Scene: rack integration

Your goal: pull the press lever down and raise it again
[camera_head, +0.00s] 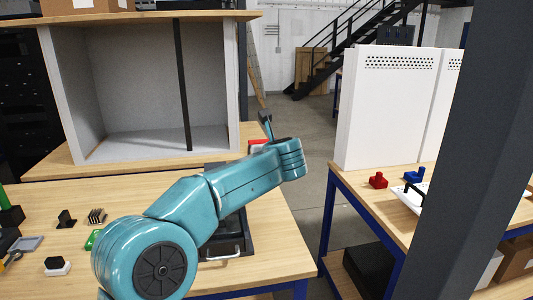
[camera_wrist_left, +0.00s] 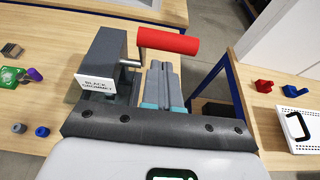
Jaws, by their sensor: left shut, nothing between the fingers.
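The press lever has a red cylindrical handle (camera_wrist_left: 168,41) on a short metal rod, in the left wrist view. It joins a dark grey press (camera_wrist_left: 108,55) with a white label reading "BLACK GROMMET". My left gripper (camera_wrist_left: 163,66) is shut and empty; its fingertips lie just below the red handle in the picture, and I cannot tell whether they touch it. In the head view my left arm hides most of the press; a bit of the red handle (camera_head: 257,142) shows behind the arm. My right gripper is in neither view.
A grey open cabinet (camera_head: 160,75) stands behind the bench. Small parts, including a black-and-white one (camera_head: 57,265), lie on the left. A second bench at right holds a white panel unit (camera_head: 388,105), a red block (camera_head: 378,180) and a blue block (camera_head: 414,175). A floor gap separates the benches.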

